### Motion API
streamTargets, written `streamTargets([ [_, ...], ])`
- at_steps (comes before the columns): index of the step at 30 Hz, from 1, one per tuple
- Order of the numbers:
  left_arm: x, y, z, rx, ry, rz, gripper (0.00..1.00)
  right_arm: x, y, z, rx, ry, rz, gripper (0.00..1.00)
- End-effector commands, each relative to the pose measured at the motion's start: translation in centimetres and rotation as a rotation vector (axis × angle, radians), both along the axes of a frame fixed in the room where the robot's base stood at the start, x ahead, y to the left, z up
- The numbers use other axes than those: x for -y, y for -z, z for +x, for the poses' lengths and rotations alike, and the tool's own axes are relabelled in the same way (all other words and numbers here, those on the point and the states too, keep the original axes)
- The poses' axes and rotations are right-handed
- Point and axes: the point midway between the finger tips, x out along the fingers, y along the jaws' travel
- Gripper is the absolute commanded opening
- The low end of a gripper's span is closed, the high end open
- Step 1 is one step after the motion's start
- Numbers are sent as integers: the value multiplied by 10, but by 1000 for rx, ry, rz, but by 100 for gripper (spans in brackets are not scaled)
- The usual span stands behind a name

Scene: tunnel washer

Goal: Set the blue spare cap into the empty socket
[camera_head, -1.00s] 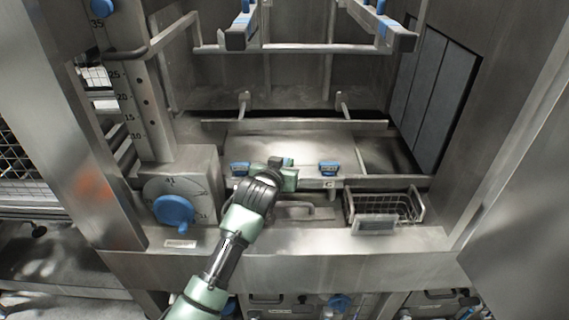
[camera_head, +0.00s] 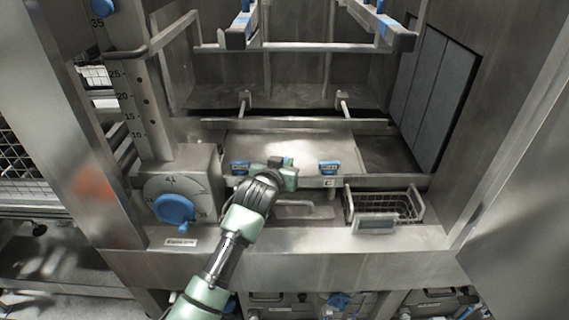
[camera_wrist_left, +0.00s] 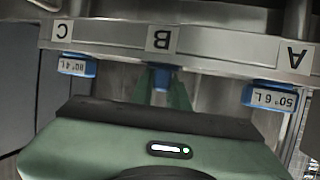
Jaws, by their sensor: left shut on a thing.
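My left gripper (camera_head: 279,164) is shut on the blue spare cap (camera_wrist_left: 160,77), at the middle of the metal rail (camera_wrist_left: 210,47). In the left wrist view, which is upside down, the cap sits against the rail at label B (camera_wrist_left: 162,39), between the two green fingers. The socket behind it is hidden, so I cannot tell whether the cap is seated. One labelled blue cap (camera_wrist_left: 76,65) is at C and another (camera_wrist_left: 270,97) at A. In the head view they flank my gripper, left (camera_head: 240,167) and right (camera_head: 328,167). My right gripper is not in view.
A wire basket (camera_head: 386,204) stands to the right on the front ledge. A blue dial knob (camera_head: 174,209) is on a box to the left. Bars with blue parts (camera_head: 240,36) overhang the recess. The metal plate (camera_head: 290,143) behind the rail is clear.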

Motion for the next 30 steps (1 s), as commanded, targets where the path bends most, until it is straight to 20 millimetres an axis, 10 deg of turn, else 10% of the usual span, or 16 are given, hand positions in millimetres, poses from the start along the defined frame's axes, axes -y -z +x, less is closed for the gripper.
streamTargets([
  [3,0,3,-1,-6,0,2,41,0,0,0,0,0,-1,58],
  [14,-2,0,-7,-3,0,1,41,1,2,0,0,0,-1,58],
  [30,-18,-25,-69,-4,0,2,41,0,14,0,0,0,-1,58],
])
